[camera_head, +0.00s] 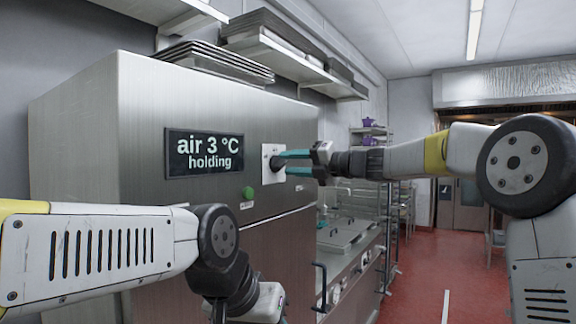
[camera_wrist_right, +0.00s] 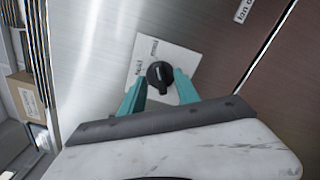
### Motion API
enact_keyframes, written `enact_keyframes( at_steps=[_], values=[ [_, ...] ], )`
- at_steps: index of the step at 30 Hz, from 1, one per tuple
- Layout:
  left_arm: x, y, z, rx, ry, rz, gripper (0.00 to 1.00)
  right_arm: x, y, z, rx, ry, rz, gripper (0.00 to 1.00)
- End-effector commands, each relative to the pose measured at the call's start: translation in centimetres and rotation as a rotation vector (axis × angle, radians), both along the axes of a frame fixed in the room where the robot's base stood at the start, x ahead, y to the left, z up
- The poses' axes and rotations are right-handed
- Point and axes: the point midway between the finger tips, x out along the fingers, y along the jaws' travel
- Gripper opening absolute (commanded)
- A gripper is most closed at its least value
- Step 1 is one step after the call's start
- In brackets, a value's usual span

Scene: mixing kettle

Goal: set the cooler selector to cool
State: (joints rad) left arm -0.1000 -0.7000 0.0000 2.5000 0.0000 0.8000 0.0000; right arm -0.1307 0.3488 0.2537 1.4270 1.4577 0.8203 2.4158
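The cooler selector is a dark round knob (camera_head: 276,163) on a white label plate (camera_head: 267,150) on the front of the steel cooler. The cooler's display (camera_head: 204,153) reads "air 3 °C holding". In the right wrist view the knob (camera_wrist_right: 160,75) carries a short pale mark, and its plate (camera_wrist_right: 172,57) has small lettering too blurred to read surely. My right gripper (camera_head: 284,162) is at the knob, its teal fingers apart, one on each side. In the wrist view the fingers (camera_wrist_right: 160,84) appear not to press on the knob. My left gripper's fingers are out of sight.
A green button (camera_head: 248,193) sits below the display. Trays (camera_head: 210,60) lie on top of the cooler, under wall shelves (camera_head: 290,58). A counter with a bar handle (camera_head: 320,288) stands right of the cooler. The red floor (camera_head: 420,270) is open.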

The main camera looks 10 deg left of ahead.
Motion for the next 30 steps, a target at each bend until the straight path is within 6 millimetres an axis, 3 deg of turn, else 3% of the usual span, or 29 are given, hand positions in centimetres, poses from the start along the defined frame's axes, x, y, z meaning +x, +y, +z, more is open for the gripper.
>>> enact_keyframes(
  at_steps=[15, 30],
  values=[
    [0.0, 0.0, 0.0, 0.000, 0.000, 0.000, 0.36, -2.0, -5.5, 0.0, 0.000, 0.000, -0.001, 0.38],
    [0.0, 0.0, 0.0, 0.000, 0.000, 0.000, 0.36, -2.3, -5.7, -0.1, -0.013, -0.014, -0.001, 0.38]
  ],
)
